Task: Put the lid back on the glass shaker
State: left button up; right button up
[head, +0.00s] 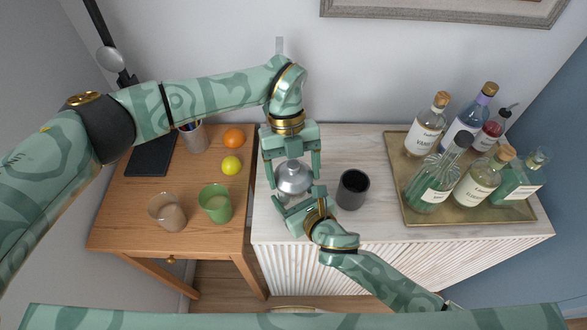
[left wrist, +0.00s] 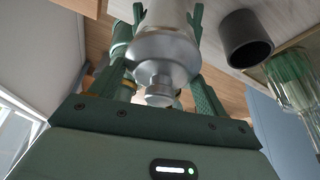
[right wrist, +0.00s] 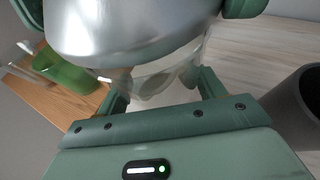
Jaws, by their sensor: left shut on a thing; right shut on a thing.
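The silver domed lid (head: 293,178) is between the fingers of my left gripper (head: 292,172), which is shut on it from above. The lid also shows in the left wrist view (left wrist: 160,58), with its small cap towards the camera. The clear glass shaker (right wrist: 150,82) is directly under the lid in the right wrist view. My right gripper (head: 302,201) is shut on the shaker from the front, low on the cabinet top. The lid is over the shaker's mouth; I cannot tell whether it is seated. Most of the glass is hidden in the head view.
A dark grey cup (head: 352,190) stands close to the right of the shaker on the pale cabinet top (head: 380,222). A brass tray (head: 412,214) with several bottles is farther right. A wooden table (head: 125,222) at left holds two glasses, an orange and a lemon.

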pick_arm(q)
jog(key=shift+f, duration=0.6)
jog(key=o, duration=1)
jog(key=shift+o, duration=0.2)
jog(key=shift+r, duration=0.1)
jog(key=v, duration=1.2)
pick_arm(e)
jog(key=o, duration=1.4)
jog(key=shift+o, duration=0.2)
